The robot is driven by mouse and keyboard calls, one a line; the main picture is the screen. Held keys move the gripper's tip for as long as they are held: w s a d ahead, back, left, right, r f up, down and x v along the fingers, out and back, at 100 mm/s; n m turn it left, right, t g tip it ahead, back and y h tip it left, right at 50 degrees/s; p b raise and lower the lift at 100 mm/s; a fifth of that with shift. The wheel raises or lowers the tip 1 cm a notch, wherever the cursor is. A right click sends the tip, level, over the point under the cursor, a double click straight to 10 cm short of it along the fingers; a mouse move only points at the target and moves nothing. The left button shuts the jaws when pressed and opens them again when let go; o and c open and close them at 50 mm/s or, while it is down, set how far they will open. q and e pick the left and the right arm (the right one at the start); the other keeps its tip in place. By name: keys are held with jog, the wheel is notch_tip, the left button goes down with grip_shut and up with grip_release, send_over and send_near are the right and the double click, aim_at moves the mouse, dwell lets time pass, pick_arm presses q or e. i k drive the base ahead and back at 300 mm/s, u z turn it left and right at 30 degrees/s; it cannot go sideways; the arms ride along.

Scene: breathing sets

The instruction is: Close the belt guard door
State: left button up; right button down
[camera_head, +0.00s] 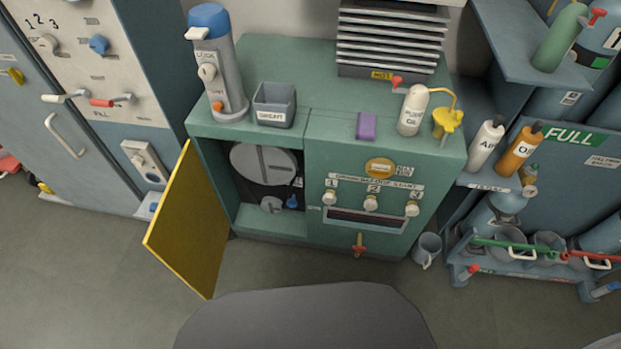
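The belt guard door (188,226) is a yellow panel on the left front of the green machine cabinet (290,135). It stands wide open, swung out toward me and to the left. Behind it the compartment is exposed, with a large grey pulley wheel (263,162), a smaller wheel below and a dark belt between them. A small blue item (292,201) sits low inside the compartment, near its right side. Neither of my grippers shows in the head view.
A blue-topped cylinder (215,75), a grey bin (274,104), a purple block (366,126) and a white oil bottle (412,110) stand on the cabinet. A tall panel (80,60) stands left. A grey mug (427,249) is on the floor at right. Floor before the door is clear.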

aim_at(188, 231)
jog(key=z, duration=3.1)
jog(key=k, duration=2.25)
jog(key=u, duration=2.15)
jog(key=i, duration=0.45)
jog(key=z, duration=0.95)
